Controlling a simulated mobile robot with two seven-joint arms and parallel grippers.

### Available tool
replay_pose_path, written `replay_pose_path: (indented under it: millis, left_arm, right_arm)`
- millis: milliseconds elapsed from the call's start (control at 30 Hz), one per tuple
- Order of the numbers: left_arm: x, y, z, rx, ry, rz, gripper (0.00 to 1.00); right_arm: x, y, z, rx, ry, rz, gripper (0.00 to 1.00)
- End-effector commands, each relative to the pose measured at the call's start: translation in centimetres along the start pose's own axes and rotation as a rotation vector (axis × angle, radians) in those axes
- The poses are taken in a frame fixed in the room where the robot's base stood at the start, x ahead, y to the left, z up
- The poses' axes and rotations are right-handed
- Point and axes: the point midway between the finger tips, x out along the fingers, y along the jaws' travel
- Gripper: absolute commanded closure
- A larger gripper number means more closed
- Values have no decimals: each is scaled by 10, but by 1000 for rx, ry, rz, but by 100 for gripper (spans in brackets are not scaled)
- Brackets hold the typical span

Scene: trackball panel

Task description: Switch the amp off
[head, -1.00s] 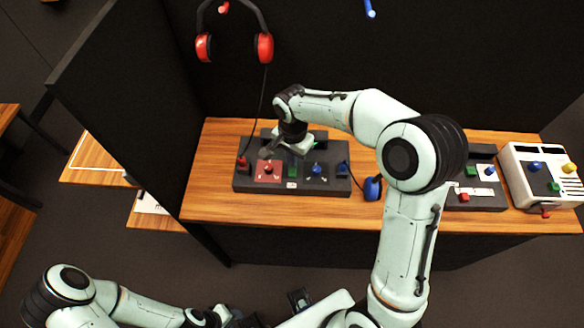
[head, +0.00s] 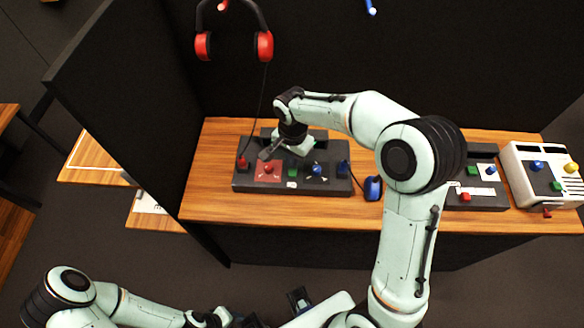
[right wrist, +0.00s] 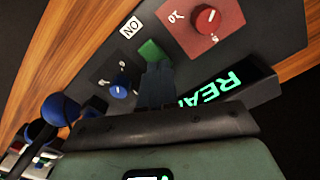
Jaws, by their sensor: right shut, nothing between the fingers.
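A dark control panel (head: 242,181) lies on the wooden desk, with a red knob (head: 268,168) on a red plate, a green button (head: 292,172), a blue knob (head: 317,169) and a small white label (head: 291,185). In the right wrist view the label (right wrist: 129,27) reads ON, upside down, near the green button (right wrist: 150,50); a display (right wrist: 222,88) shows green letters, partly hidden. My right gripper (head: 266,153) is shut and empty over the panel; its fingertips (right wrist: 156,70) appear beside the green button, contact unclear. My left gripper (head: 222,317) is low in view, its jaws unclear.
Red headphones (head: 234,45) hang on the dark back wall, their cable running down to the panel. A blue mouse-like object (head: 373,188) lies right of the panel. A second dark panel (head: 487,202) and a white box (head: 519,185) stand farther right. A partition (head: 135,120) bounds the left.

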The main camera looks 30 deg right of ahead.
Motion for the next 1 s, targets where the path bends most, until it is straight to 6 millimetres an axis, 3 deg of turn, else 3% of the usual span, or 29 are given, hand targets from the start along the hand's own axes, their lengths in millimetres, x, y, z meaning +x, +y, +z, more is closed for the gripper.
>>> replay_pose_path:
  millis: [1000]
  left_arm:
    - [8,-3,2,-1,-4,-1,57]
  right_arm:
    - [12,0,0,0,-1,1,100]
